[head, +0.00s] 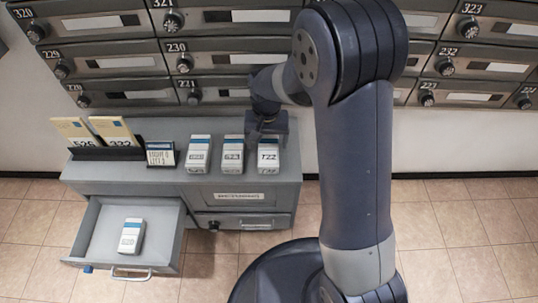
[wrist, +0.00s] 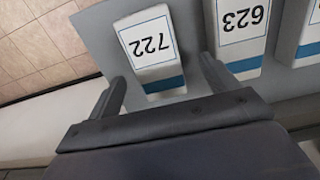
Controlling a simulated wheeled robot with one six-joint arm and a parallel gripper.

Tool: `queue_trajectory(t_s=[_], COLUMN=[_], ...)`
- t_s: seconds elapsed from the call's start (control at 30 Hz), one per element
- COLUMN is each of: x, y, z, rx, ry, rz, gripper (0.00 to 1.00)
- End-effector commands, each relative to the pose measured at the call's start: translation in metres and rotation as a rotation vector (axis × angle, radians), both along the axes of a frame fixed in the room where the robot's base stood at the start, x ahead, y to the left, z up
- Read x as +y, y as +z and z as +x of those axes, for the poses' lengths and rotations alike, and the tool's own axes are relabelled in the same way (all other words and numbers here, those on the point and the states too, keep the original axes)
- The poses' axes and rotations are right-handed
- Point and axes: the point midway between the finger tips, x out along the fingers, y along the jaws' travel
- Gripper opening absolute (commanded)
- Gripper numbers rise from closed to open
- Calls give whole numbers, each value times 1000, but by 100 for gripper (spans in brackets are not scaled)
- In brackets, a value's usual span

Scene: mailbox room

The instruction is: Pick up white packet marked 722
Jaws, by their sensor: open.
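The white packet marked 722 (head: 268,157) stands at the right end of a row of white packets on the grey cabinet top. In the wrist view the packet (wrist: 148,48) shows its number upside down and a blue band near its lower edge. My gripper (wrist: 162,70) is open and empty, with one finger on each side of the packet's near end. I cannot tell how far above it the fingers are. In the head view my gripper (head: 268,130) is at the back of this packet, and its fingers are mostly hidden.
A packet marked 623 (wrist: 242,28) stands close beside it, near one finger. Another white packet (head: 197,156) stands further left. Yellow envelopes (head: 113,130) sit in a dark holder. An open drawer (head: 100,245) holds a white packet (head: 131,236). Mailboxes (head: 220,62) line the wall behind.

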Motion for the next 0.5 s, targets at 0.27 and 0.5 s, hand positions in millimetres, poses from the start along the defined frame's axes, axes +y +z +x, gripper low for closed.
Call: queue_trajectory(t_s=[0.27,0.5], x=[-5,-5], y=[-42,-47], z=[-2,-2], rx=[2,0], ry=[-1,-1], rz=[-1,0], gripper=[82,82])
